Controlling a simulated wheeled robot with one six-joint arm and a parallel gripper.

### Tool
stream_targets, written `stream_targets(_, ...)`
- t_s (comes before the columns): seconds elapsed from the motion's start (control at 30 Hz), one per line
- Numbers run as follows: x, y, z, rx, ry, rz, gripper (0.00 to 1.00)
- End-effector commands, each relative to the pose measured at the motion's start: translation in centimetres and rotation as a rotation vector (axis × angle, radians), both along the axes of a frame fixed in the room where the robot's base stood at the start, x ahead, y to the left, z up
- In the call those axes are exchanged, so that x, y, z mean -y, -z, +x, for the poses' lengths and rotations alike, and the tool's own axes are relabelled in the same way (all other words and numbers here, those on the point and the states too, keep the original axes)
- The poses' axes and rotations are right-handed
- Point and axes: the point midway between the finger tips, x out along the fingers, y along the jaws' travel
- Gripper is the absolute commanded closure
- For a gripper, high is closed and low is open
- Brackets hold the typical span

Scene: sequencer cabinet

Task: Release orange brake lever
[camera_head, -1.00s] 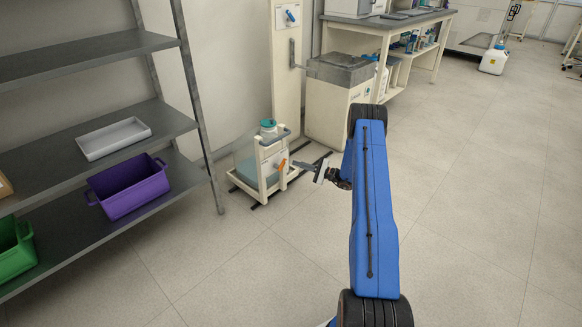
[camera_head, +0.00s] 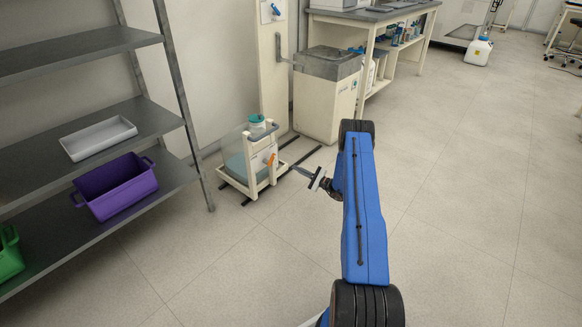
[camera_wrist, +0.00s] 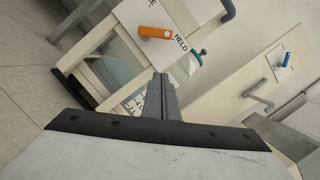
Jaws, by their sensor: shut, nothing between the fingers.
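The orange brake lever (camera_head: 270,159) is on the side panel of a cream cart (camera_head: 252,188) standing on the floor. In the wrist view the orange lever (camera_wrist: 154,33) lies across a white plate, next to the printed word "HELD". My gripper (camera_head: 299,170) is to the right of the cart and apart from the lever. In the wrist view my gripper (camera_wrist: 160,77) has its fingers together and empty, with the lever beyond the tips. The cart carries a clear container with a teal cap (camera_head: 257,121).
A grey shelf rack (camera_head: 150,120) with a purple bin (camera_head: 118,187) and a white tray (camera_head: 98,137) stands at left. A cream cabinet (camera_head: 325,105) stands behind the cart. A blue lever (camera_wrist: 284,61) is on the wall post. The floor in front is clear.

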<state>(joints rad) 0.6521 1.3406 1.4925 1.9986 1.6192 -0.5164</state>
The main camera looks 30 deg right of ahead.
Motion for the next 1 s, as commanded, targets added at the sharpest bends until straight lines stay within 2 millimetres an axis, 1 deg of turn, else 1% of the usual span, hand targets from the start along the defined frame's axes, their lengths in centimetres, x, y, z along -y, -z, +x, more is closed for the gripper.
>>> stream_targets(0.3,-2.6,-0.9,4.4,0.002,-0.003,-0.001,1.00)
stream_targets(0.6,-4.7,-1.6,7.8,0.001,-0.002,0.000,1.00)
stream_targets(0.8,-6.0,-3.3,7.0,0.000,-0.001,0.000,1.00)
stream_targets(1.0,-6.9,-4.2,6.7,-0.001,-0.001,0.000,1.00)
